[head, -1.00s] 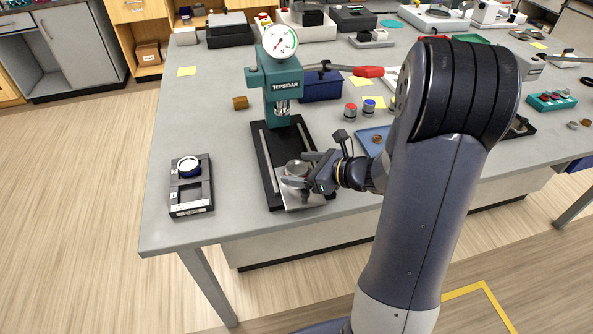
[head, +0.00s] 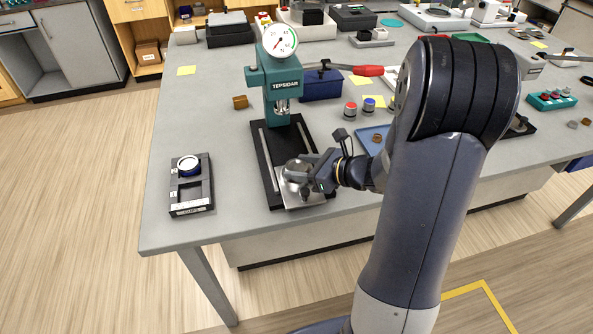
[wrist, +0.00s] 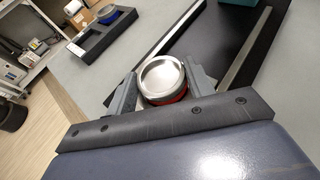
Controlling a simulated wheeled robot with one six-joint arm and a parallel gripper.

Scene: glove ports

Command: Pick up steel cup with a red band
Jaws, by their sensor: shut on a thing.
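The steel cup with a red band (wrist: 160,80) shows in the wrist view between the two fingers of my gripper (wrist: 162,88), which is shut on it. Its round open top faces the camera, and part of the red band shows along its lower right side. In the head view the steel cup (head: 296,170) is at the front of the black press base, above or on a silver plate (head: 303,198). My gripper (head: 303,180) reaches it from the right and hides part of it. I cannot tell whether the cup touches the plate.
A teal press (head: 281,85) with a dial gauge stands behind the cup. A dark holder (head: 191,202) with a blue-ringed round piece lies to the left. A blue tray (head: 371,134) is behind my wrist. The grey table is clear between holder and press base.

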